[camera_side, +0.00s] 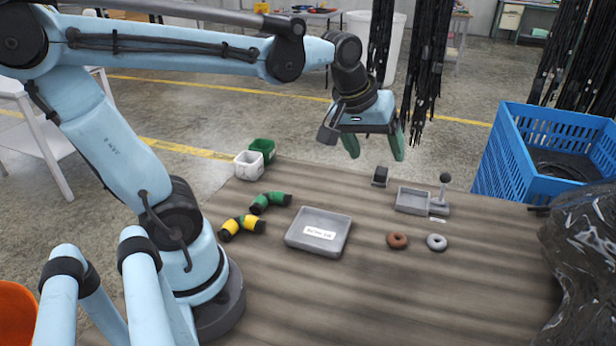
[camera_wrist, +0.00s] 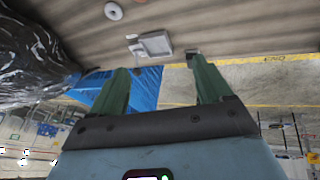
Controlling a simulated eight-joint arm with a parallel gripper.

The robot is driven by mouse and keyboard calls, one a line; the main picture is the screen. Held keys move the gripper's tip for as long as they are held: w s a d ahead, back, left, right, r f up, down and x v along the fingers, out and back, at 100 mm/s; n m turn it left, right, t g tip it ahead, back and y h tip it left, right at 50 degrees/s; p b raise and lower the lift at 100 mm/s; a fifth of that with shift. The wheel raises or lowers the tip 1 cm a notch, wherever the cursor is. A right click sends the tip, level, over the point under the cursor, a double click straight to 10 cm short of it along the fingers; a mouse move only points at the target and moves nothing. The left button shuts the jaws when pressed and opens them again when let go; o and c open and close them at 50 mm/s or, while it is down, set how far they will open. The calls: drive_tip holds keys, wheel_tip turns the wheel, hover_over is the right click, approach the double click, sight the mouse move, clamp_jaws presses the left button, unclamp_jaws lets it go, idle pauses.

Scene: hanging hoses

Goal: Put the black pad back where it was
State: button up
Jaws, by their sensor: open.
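A small black block (camera_side: 380,176), the only thing here that looks like the black pad, stands near the far edge of the table. In the wrist view a small dark shape (camera_wrist: 193,53) shows by the tip of the right finger, probably the same block. My gripper (camera_side: 376,154) has two green fingers spread apart with nothing between them. It hangs above the far edge of the table, over the block in the picture and apart from it. The fingers also show in the wrist view (camera_wrist: 158,68).
Right of the block is a small grey tray (camera_side: 413,200) with an upright ball-topped knob (camera_side: 445,180). A labelled grey tray (camera_side: 319,232), brown ring (camera_side: 397,240), grey ring (camera_side: 436,242), yellow elbow (camera_side: 243,226) and green elbow (camera_side: 270,202) lie nearer. A blue crate (camera_side: 535,150) stands at right.

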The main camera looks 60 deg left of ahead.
drive_tip(key=s+d+f+m+t, duration=0.2)
drive_tip(key=s+d+f+m, duration=0.1)
drive_tip(key=s+m, duration=0.3)
drive_tip(key=shift+f+m, duration=0.6)
drive_tip(key=shift+m, duration=0.1)
